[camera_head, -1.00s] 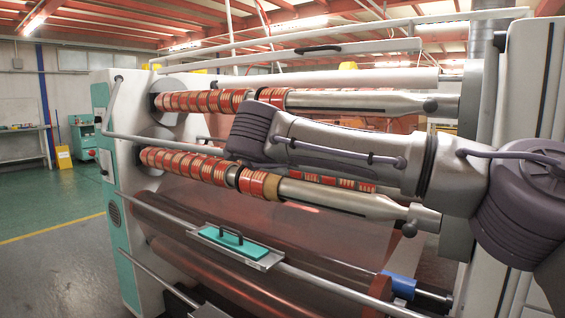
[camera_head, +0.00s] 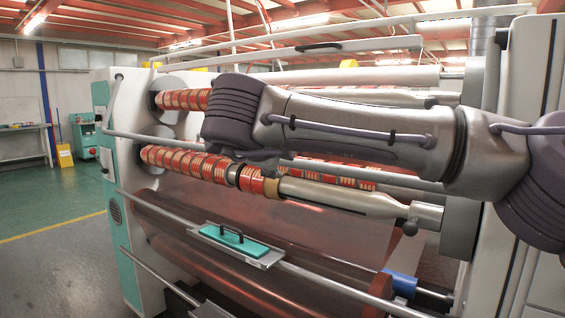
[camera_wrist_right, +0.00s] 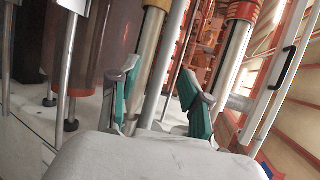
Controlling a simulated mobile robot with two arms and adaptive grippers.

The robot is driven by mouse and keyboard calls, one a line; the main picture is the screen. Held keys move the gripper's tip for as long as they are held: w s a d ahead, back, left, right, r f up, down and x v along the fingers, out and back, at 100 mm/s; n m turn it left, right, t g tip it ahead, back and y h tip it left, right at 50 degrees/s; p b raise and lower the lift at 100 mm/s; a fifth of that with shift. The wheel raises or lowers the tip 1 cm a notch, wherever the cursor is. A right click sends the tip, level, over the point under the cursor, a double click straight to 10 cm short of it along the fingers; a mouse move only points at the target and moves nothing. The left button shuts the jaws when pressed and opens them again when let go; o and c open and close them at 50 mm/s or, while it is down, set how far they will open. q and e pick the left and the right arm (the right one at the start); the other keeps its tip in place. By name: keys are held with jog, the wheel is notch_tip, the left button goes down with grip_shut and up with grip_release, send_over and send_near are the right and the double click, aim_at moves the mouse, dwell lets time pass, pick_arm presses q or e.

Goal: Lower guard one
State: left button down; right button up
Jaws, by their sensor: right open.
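A long grey guard bar (camera_head: 165,142) runs across the front of the rewinding machine, between its upper and lower roll shafts. A pale upper guard panel (camera_head: 375,46) with a black handle (camera_head: 320,47) spans the top; the handle also shows in the right wrist view (camera_wrist_right: 284,68). I cannot tell which is guard one. My right arm crosses in front of the machine and hides part of the bar. My right gripper (camera_wrist_right: 162,100) is open, with teal-padded fingers either side of a grey bar (camera_wrist_right: 166,70); contact is unclear. My left gripper is not in view.
The upper shaft (camera_head: 185,100) and lower shaft (camera_head: 190,163) carry red tape rolls. A teal plate (camera_head: 235,241) with a handle sits on a lower front rail (camera_head: 340,292). The machine's side housing (camera_head: 535,120) stands at right. The green floor (camera_head: 50,200) at left is clear.

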jog(key=v, duration=0.4)
jog(key=shift+f, duration=0.1)
